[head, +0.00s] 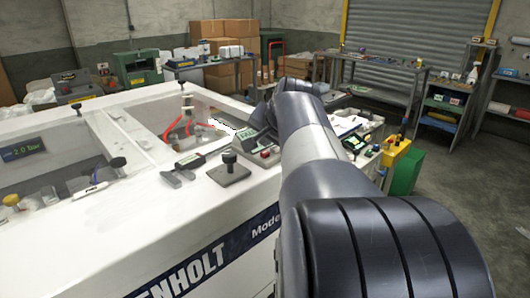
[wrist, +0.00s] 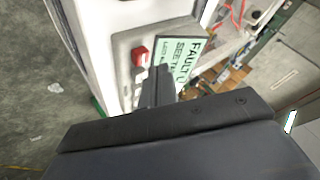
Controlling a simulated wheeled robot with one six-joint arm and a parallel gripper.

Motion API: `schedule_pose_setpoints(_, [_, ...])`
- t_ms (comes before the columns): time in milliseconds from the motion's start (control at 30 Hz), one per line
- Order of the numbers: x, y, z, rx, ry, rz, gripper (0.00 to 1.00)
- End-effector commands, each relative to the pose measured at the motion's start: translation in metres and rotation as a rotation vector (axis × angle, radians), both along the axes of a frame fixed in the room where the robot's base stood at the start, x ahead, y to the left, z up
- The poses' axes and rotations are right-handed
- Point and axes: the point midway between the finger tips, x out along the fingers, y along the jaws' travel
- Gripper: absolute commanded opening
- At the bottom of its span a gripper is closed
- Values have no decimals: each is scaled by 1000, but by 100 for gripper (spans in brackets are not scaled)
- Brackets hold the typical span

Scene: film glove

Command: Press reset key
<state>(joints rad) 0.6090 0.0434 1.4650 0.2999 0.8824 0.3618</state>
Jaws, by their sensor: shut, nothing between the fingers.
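In the head view the panel's display (head: 248,139) and red key (head: 265,154) show just left of my arm. My gripper (wrist: 159,72) is shut and empty, its tips in front of the panel, just right of and below the red key. I cannot tell whether they touch the panel.
The white machine (head: 215,225) has a black knob on a plate (head: 229,168) and a caliper-like tool (head: 190,162) on top. Open floor lies at right.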

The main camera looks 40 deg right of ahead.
Motion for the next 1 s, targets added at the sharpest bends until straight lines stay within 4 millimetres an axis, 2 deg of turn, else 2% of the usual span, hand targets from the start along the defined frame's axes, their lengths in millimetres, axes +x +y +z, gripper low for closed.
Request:
schedule_pose_setpoints(433, [0, 0, -9, 0, 0, 0, 0])
schedule_pose_setpoints(1000, [0, 0, -11, 0, 0, 0, 0])
